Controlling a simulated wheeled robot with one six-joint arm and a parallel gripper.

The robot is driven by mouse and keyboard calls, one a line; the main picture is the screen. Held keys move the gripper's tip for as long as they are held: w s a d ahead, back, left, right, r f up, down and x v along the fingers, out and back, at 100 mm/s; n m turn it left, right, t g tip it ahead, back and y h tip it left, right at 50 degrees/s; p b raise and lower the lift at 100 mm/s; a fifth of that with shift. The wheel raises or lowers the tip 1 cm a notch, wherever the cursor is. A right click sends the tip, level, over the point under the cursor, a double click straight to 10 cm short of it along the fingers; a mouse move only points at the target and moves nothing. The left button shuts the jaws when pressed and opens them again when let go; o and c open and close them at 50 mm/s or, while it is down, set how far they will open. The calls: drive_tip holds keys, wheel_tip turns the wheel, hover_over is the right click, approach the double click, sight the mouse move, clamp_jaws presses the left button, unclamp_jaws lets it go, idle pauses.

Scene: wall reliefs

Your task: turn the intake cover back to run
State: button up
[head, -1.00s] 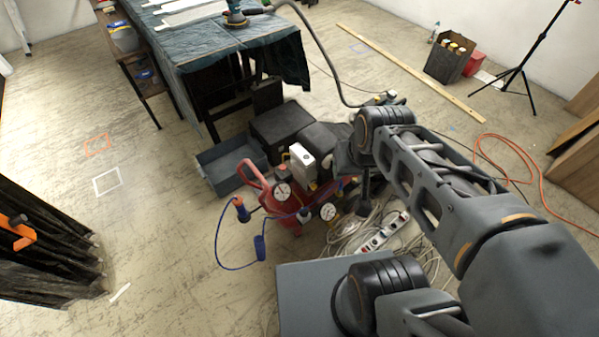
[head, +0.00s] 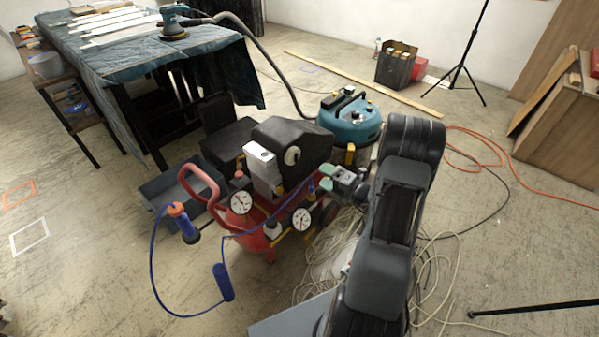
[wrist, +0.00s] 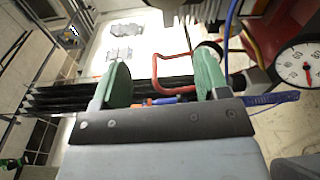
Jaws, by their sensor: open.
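The red compressor (head: 240,226) stands on the floor in the middle of the head view, with a black housing (head: 315,138) on top. A pale round piece (head: 292,156) on that housing may be the intake cover; I cannot tell its setting. My gripper (head: 327,179) is just right of the compressor, its green fingers pointing towards it. In the wrist view my gripper (wrist: 162,80) is open, with a clear gap between the fingers and nothing held. A red bent bar shows beyond the gap. A dial gauge (wrist: 302,68) is at the right there.
A blue hose (head: 155,265) loops left of the compressor. A grey bin (head: 165,205) and a blue-topped vacuum (head: 350,122) stand close by. Tangled cords (head: 430,270) lie to the right. A cloth-covered table (head: 215,52) is behind. Floor at left is mostly clear.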

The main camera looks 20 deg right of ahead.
sight(297, 159)
drive_tip(key=w+a+b, duration=0.1)
drive_tip(key=w, duration=0.3)
drive_tip(key=w+a+f+m+b, duration=0.1)
drive_tip(key=w, duration=0.3)
drive_tip(key=w+a+m+h+b, duration=0.1)
drive_tip(key=w+a, duration=0.1)
drive_tip(key=w, duration=0.2)
drive_tip(key=shift+w+f+t+b, duration=0.25)
drive_tip(key=shift+f+t+b, duration=0.1)
drive_tip(key=shift+f+t, duration=0.05)
drive_tip(key=c, duration=0.9)
